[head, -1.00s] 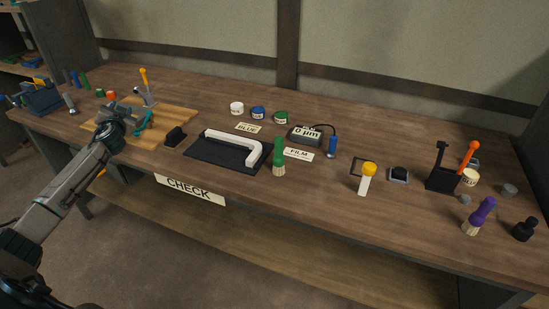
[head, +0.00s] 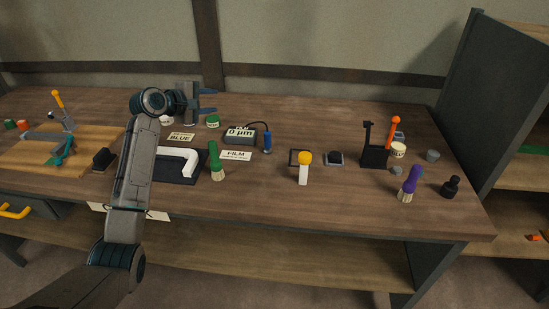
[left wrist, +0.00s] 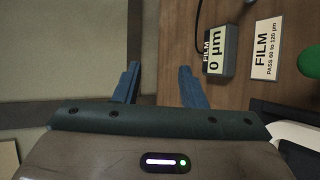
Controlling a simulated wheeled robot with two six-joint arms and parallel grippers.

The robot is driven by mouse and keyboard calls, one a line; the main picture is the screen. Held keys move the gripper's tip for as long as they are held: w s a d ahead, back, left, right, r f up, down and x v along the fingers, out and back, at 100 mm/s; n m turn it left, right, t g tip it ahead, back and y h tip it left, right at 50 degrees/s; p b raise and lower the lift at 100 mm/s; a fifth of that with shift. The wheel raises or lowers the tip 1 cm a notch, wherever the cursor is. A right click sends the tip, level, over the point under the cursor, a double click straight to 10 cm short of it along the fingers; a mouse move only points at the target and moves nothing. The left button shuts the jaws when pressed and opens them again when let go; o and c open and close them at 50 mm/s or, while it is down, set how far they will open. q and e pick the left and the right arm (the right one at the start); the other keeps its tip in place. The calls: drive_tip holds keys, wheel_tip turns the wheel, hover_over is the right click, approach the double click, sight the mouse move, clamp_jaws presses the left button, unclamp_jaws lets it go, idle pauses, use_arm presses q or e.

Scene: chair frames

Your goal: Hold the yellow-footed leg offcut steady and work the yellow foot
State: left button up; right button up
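The leg offcut (head: 303,177) is a short white piece standing upright on the bench, with the yellow foot (head: 305,158) on its top. It stands right of the FILM card, in front of a dark square outline. My left gripper (head: 214,101) is raised over the back of the bench, left of the offcut and well apart from it. Its blue fingers are spread and empty, and they also show apart in the left wrist view (left wrist: 158,84). The offcut does not show in the left wrist view. My right gripper is in neither view.
A green-handled brush (head: 215,158), a gauge reading 0 µm (head: 241,136) and a blue probe (head: 267,143) stand left of the offcut. Right of it are a small dark pad (head: 334,158), a black holder (head: 374,156) and a purple brush (head: 410,182). Bench before the offcut is clear.

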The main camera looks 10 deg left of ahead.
use_arm(q)
drive_tip(key=s+d+r+g+h, duration=0.1)
drive_tip(key=d+r+g+h, duration=0.15)
drive_tip(key=d, duration=0.45)
drive_tip(key=s+d+r+g+h, duration=0.2)
drive_tip(key=d+h, duration=0.1)
drive_tip(key=d, duration=0.4)
drive_tip(key=n+g, duration=0.4)
drive_tip(key=g, duration=0.3)
approach(304, 172)
drive_tip(key=shift+w+d+f+y, duration=0.1)
drive_tip(key=shift+w+f+y, duration=0.15)
drive_tip(key=shift+w, duration=0.2)
drive_tip(key=shift+w+d+f+y, duration=0.1)
drive_tip(key=shift+w+f, duration=0.15)
drive_tip(key=shift+w, duration=0.25)
drive_tip(key=shift+s+d+f+g, duration=0.15)
drive_tip(key=shift+d+f+g, duration=0.05)
drive_tip(key=shift+f+g, duration=0.05)
drive_tip(key=x, duration=0.7)
drive_tip(key=shift+d+f, duration=0.1)
drive_tip(key=shift+f, duration=0.1)
clamp_jaws()
drive_tip(key=shift+f, duration=0.15)
